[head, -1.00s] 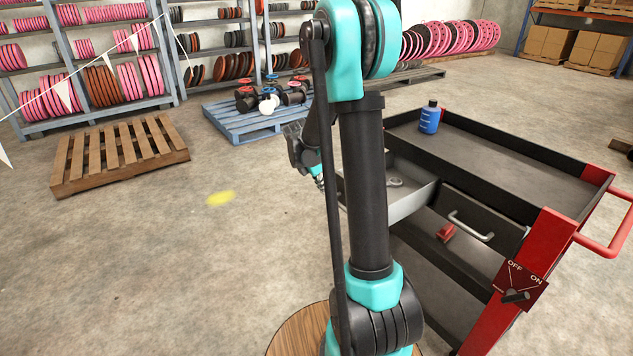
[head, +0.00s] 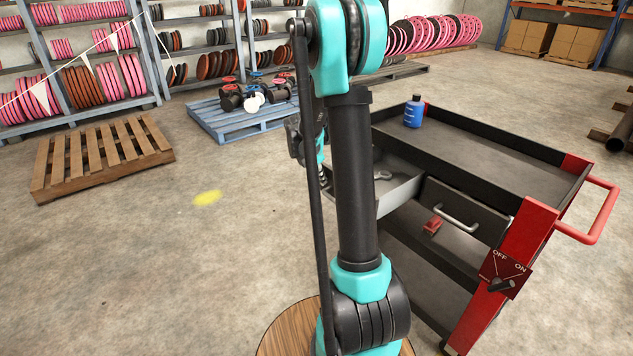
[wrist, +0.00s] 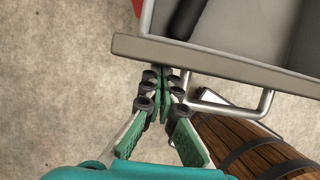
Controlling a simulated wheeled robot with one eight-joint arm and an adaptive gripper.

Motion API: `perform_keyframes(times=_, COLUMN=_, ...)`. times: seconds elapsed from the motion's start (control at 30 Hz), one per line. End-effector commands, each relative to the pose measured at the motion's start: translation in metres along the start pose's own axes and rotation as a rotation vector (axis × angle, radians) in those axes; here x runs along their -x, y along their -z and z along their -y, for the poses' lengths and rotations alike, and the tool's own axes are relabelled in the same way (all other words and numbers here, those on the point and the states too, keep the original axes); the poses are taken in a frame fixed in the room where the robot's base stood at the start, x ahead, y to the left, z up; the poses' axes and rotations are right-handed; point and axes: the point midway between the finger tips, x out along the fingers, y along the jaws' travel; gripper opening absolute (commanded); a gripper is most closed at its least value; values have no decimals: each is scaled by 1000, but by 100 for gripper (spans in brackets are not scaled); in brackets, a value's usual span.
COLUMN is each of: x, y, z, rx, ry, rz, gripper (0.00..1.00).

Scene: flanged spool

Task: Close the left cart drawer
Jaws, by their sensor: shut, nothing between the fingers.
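The left cart drawer (head: 402,192) is pulled out of the black and red cart (head: 480,155); my arm hides part of it in the head view. In the wrist view its grey front edge (wrist: 225,66) crosses the top, with its bar handle (wrist: 262,104) below. My gripper (wrist: 165,78) is shut and empty, its tips at the drawer front just left of the handle. I cannot tell whether they touch it. In the head view my gripper (head: 321,176) is partly hidden behind my arm, at the drawer's outer end.
A small pale object (head: 383,175) lies in the drawer. The neighbouring drawer (head: 470,205) looks closed; a red object (head: 433,225) is by its handle. A blue bottle (head: 414,112) stands on the cart. Bare floor lies left, before a wooden pallet (head: 100,160).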

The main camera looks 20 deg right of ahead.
Motion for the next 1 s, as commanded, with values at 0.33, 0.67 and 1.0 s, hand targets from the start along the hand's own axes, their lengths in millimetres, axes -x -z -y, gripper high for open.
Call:
perform_keyframes(times=0.33, x=-33, y=-83, z=1, rx=-6, ry=1, rz=0, gripper=0)
perform_keyframes(times=0.67, x=-64, y=-161, z=0, rx=-3, ry=0, rz=1, gripper=0)
perform_keyframes(times=1.0, x=-83, y=-208, z=0, rx=-1, ry=0, rz=0, gripper=0)
